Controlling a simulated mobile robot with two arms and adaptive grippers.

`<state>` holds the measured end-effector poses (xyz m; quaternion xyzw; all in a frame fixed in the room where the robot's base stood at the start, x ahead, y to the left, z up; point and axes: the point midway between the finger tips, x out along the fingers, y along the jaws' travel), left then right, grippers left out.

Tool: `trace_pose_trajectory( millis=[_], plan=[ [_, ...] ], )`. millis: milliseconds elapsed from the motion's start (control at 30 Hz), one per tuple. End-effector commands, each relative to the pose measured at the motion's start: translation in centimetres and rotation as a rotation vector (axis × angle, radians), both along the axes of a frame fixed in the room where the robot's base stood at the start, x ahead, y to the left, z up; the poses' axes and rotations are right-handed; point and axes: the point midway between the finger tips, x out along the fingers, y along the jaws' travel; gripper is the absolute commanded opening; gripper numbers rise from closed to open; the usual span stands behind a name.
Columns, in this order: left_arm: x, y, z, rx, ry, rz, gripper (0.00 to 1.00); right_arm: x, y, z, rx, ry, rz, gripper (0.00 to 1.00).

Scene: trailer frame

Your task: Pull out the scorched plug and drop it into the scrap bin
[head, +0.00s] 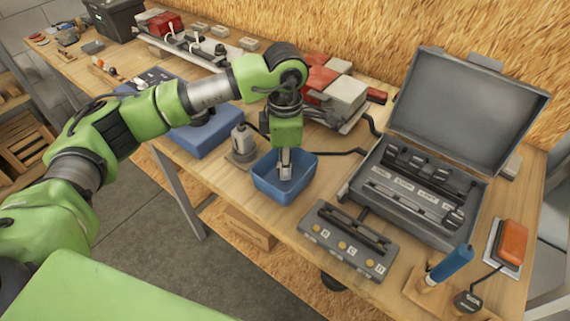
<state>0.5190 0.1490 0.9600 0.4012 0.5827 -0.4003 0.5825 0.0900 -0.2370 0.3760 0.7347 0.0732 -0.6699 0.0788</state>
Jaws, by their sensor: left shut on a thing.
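My left gripper (285,165) points down into the blue open-topped bin (269,187), which looks like the scrap bin, on the wooden bench. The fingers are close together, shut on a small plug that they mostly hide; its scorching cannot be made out. The fingertips are inside the bin's outline, and whether they touch its floor is unclear. A grey block with a row of labelled sockets (318,235) stands right of the bin, near the front edge. My right gripper is not in view.
An open grey case (390,228) with its lid raised stands at the right. A blue-handled tool (452,263) and an orange-topped block (512,242) are at the far right. A grey metal piece (241,148) stands left of the bin. Red and grey blocks (335,88) lie behind.

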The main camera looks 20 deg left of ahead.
Motion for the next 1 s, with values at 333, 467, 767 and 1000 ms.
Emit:
trace_pose_trajectory(
  millis=[333,467,767,1000],
  plan=[
    [0.00,0.00,-0.17,0.000,0.000,0.000,0.00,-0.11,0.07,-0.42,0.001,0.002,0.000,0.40],
    [0.00,0.00,-0.22,0.000,0.000,0.000,0.00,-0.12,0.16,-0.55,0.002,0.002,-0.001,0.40],
    [0.00,0.01,-0.29,0.000,0.000,0.000,0.00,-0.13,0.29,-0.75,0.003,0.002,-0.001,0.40],
    [0.00,0.01,-0.27,0.000,0.000,0.000,0.00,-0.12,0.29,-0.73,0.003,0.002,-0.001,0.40]
  ],
)
